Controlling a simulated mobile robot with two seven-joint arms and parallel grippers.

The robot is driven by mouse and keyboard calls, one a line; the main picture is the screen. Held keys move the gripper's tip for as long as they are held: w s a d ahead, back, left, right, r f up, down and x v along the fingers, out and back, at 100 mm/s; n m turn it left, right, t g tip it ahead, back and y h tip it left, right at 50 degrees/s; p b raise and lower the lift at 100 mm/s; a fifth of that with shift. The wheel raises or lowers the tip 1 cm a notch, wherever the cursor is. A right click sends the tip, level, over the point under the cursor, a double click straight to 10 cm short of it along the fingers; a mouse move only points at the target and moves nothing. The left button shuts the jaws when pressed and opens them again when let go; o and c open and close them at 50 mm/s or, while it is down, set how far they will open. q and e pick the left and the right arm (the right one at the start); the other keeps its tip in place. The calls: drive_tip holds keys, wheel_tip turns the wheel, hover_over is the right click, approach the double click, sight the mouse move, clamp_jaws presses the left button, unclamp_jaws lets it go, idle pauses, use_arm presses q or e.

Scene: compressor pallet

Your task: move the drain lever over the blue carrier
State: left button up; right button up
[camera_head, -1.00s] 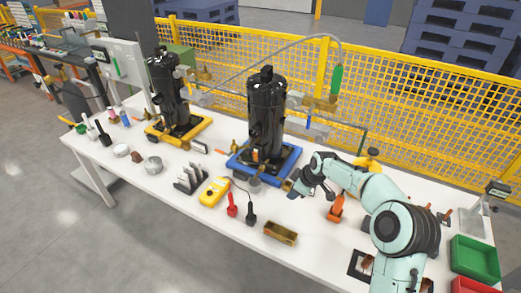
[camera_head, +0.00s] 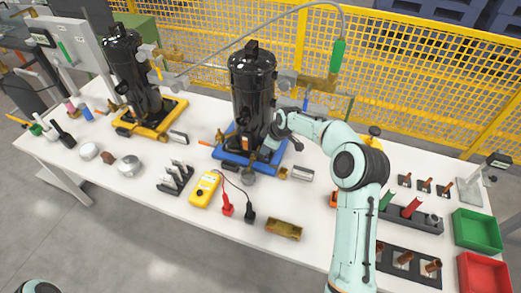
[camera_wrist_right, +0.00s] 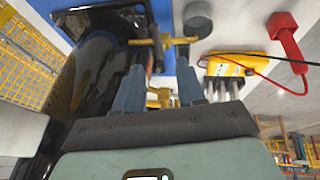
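The blue carrier (camera_head: 232,157) bears a black upright cylinder (camera_head: 252,95) and also shows at the top of the right wrist view (camera_wrist_right: 185,8). My right gripper (camera_head: 268,147) is at the right front foot of this cylinder, low over the carrier. In the right wrist view its two blue-grey fingers (camera_wrist_right: 161,82) are apart. A brass T-shaped fitting (camera_wrist_right: 163,40), possibly the drain lever, lies just beyond the fingertips. A second brass piece (camera_wrist_right: 159,98) shows between the fingers; I cannot tell whether they touch it. My left gripper is out of view.
A yellow carrier (camera_head: 160,122) with another black cylinder stands to the left. A yellow meter (camera_head: 205,188), a brass tray (camera_head: 284,229) and a grey cup (camera_head: 248,178) are near the front. Green (camera_head: 478,226) and red (camera_head: 484,272) bins stand at right. A hose arches above.

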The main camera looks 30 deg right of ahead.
drive_tip(key=p+x, duration=0.1)
drive_tip(key=x, duration=0.6)
drive_tip(key=shift+w, duration=0.25)
clamp_jaws()
